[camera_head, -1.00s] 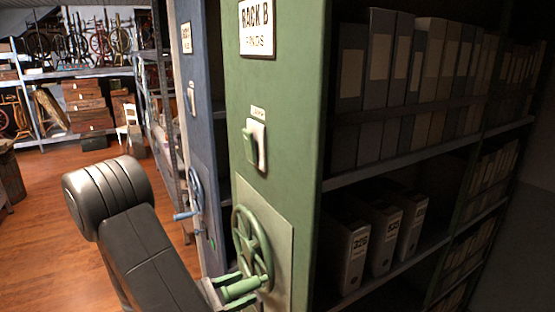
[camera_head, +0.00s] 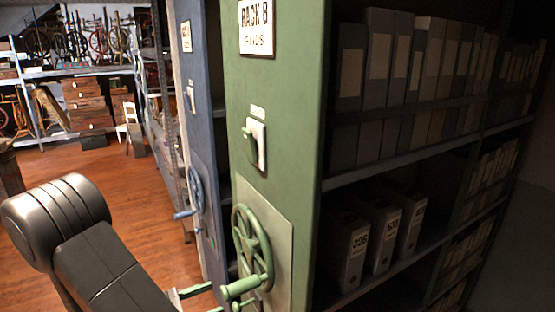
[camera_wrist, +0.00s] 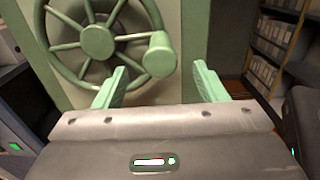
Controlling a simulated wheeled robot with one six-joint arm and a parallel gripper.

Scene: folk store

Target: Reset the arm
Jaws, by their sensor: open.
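My gripper (camera_wrist: 156,88) is open and empty in the wrist view, its two green fingers spread apart. The green handwheel (camera_wrist: 97,41) on the rack's end panel is just ahead of it. The wheel's crank knob (camera_wrist: 160,55) shows between and beyond the fingertips, and nothing is gripped. In the head view the handwheel (camera_head: 252,248) is on the green Rack B (camera_head: 285,120), with its knob (camera_head: 239,288) at the lower left. My gripper (camera_head: 192,293) is at the bottom of that view, left of the knob and partly cut off.
A blue rack (camera_head: 200,70) with its own handwheel (camera_head: 194,193) stands just left of the green one. Dark shelves with binders (camera_head: 383,238) fill the right. Wooden floor (camera_head: 140,190) is open at the left, with shelving and drawers (camera_head: 88,105) farther back.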

